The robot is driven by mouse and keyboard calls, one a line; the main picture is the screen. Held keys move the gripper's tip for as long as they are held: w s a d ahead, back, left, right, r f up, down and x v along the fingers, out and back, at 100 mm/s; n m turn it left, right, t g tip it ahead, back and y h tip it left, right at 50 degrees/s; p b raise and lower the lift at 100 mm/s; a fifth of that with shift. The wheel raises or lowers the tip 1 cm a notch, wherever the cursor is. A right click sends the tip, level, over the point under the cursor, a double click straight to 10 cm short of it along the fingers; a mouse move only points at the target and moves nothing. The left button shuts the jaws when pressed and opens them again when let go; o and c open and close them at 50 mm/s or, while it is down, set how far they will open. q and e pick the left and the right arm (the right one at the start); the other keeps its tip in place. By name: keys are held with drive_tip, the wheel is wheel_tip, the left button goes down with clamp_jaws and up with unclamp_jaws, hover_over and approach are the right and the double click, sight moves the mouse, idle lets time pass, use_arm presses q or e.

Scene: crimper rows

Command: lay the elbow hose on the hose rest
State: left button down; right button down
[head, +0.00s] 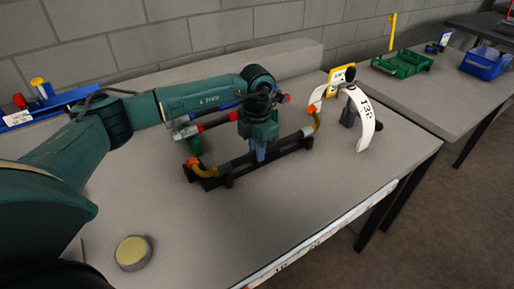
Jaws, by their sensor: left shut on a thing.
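The elbow hose is a dark tube with a brass-coloured, orange-tipped elbow (207,171) at its left end and a similar elbow (314,122) at its right end. My left gripper (259,153) points down at the middle of the hose and is shut on it. The hose rest (228,181) is a long black frame on the table directly under the hose. The hose lies along the rest, but I cannot tell whether it touches it. The gripper hides part of the hose's middle. My right gripper is not in view.
Several coloured hoses (215,123) lie behind the rest. A white arched piece marked 132 (366,122) stands to the right. A round yellow-topped puck (132,252) sits at front left. A second table holds a green tray (402,65) and a blue bin (485,66).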

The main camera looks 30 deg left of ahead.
use_arm(q)
drive_tip(key=c, duration=1.3)
unclamp_jaws()
drive_tip(key=shift+o, duration=0.5)
drive_tip(key=shift+f, duration=0.1)
wheel_tip(320, 180, up, 13)
drive_tip(key=shift+r, duration=0.2)
